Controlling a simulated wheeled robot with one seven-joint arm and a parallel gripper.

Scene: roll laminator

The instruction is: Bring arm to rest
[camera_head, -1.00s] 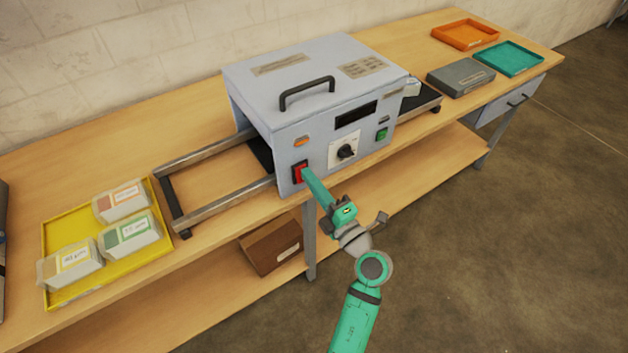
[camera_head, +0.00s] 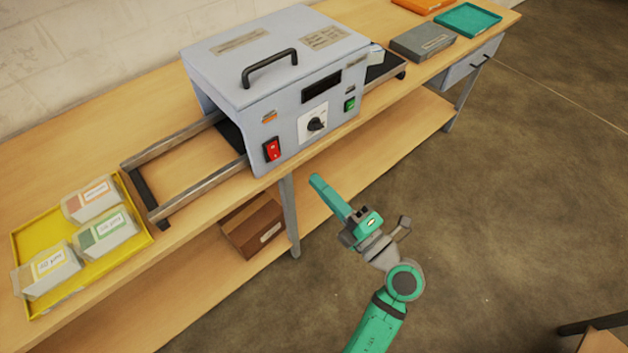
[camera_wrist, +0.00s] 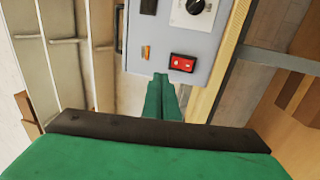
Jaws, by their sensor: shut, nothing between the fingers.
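My gripper (camera_head: 317,181) is shut and empty. It is held out in front of the workbench, apart from the laminator (camera_head: 289,80), with its fingertips pointing toward the bench. The grey laminator stands on the bench with a red switch (camera_head: 272,149), a dial (camera_head: 316,124) and a green button (camera_head: 350,104) on its front. In the wrist view the shut fingers (camera_wrist: 161,82) point up toward the laminator front, and the red switch (camera_wrist: 182,63) shows just beyond them to the right.
A yellow tray (camera_head: 36,234) with several labelled packs sits at the left of the bench (camera_head: 170,101). A grey box (camera_head: 423,42) and a teal tray (camera_head: 468,19) are at the right. A brown box (camera_head: 251,227) is on the lower shelf.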

